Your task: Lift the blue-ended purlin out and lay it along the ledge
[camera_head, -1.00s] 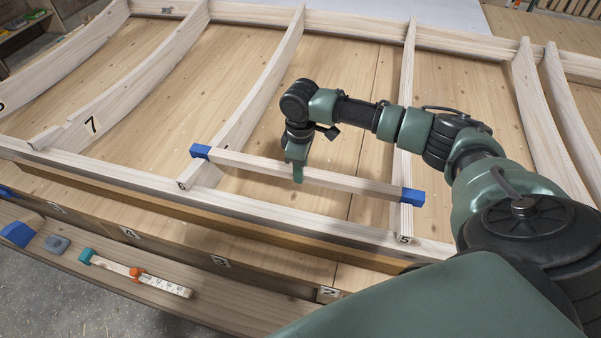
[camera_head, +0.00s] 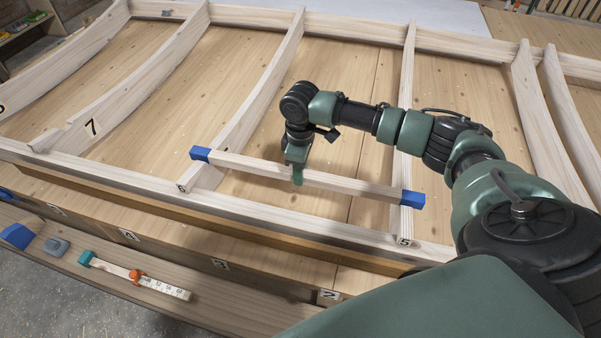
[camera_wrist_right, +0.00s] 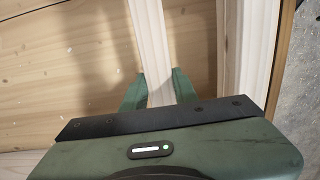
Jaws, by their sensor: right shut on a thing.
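The purlin (camera_head: 345,184) is a pale wooden bar with a blue end (camera_head: 200,153) on the left and another blue end (camera_head: 413,199) on the right. It spans the bay between the ribs marked 6 and 5, its ends over those ribs; I cannot tell whether it touches them. My right gripper (camera_head: 297,176) is shut on the purlin near its middle. In the right wrist view the purlin (camera_wrist_right: 151,45) runs up from between the green fingers (camera_wrist_right: 159,90). The ledge (camera_head: 200,303) is the low wooden strip along the front. My left gripper is not in view.
Curved ribs, one marked 7 (camera_head: 130,95), stand on the wooden deck between the front and back rails. On the ledge lie a folding rule with teal and orange parts (camera_head: 140,276), a grey block (camera_head: 56,246) and a blue piece (camera_head: 17,236). Number tags line the front.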

